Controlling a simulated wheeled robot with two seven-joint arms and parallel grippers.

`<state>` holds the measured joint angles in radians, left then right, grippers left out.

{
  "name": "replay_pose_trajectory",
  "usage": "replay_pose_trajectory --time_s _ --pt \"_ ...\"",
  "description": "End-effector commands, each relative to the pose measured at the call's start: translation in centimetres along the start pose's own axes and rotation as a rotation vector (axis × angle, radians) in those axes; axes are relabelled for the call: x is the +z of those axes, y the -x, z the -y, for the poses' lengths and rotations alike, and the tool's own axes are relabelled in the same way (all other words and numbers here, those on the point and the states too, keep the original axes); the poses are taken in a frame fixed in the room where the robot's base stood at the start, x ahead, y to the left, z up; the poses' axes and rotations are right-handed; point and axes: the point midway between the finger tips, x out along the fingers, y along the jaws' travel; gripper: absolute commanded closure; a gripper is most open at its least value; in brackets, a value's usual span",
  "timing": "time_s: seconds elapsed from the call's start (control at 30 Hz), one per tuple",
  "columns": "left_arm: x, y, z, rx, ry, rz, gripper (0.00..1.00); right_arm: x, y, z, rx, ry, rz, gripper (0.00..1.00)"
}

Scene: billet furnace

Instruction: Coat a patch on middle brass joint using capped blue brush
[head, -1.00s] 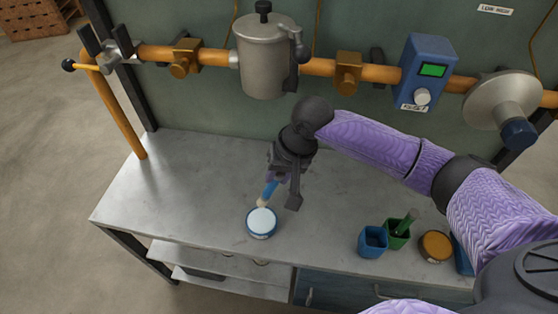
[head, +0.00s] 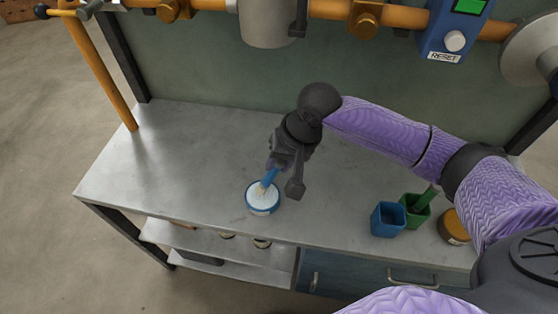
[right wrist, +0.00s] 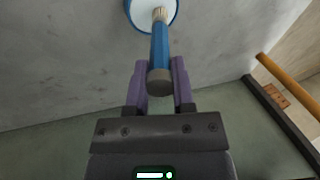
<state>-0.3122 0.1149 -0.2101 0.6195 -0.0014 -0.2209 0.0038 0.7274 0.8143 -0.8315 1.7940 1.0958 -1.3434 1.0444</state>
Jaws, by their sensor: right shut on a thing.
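My right gripper (head: 276,164) is shut on the blue brush (head: 270,178), whose bristles point down. The right wrist view shows the brush (right wrist: 160,48) between the purple fingers, with its dark grey handle end toward the camera. The pale bristles are over the white surface of a blue-rimmed round tub (head: 262,207); I cannot tell if they touch it. The tub's rim also shows in the right wrist view (right wrist: 127,10). Two brass joints sit on the copper pipe, one at left (head: 174,10) and one right of the grey vessel (head: 365,18). My left gripper is out of view.
A blue cup (head: 387,220) and a green cup (head: 416,212) holding a green-handled tool stand at right, beside an amber-lidded tin (head: 454,226). A blue RESET box (head: 455,30) and the grey vessel (head: 268,22) are on the pipe. The left bench top is clear.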

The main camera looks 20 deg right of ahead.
Motion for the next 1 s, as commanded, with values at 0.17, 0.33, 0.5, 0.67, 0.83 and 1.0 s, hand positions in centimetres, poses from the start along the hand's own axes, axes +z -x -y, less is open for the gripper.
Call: replay_pose_trajectory --time_s 0.17,0.33,0.5,0.67,0.83,1.0 --pt "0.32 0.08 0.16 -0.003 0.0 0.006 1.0 -0.01 0.07 0.03 0.0 0.0 0.0 1.0" --pt "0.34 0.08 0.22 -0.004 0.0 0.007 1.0 0.0 0.06 0.03 0.0 0.0 0.0 1.0" --pt "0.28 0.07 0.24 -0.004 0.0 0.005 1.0 0.01 0.04 0.03 0.0 0.001 0.0 1.0" --pt "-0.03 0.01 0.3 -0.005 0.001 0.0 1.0 0.02 -0.08 0.0 0.0 0.0 0.001 1.0" --pt "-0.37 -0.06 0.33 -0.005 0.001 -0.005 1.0 0.05 -0.28 -0.07 -0.001 0.0 0.001 1.0" --pt "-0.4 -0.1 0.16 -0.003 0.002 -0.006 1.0 0.08 -0.48 -0.14 -0.001 0.001 0.001 1.0"
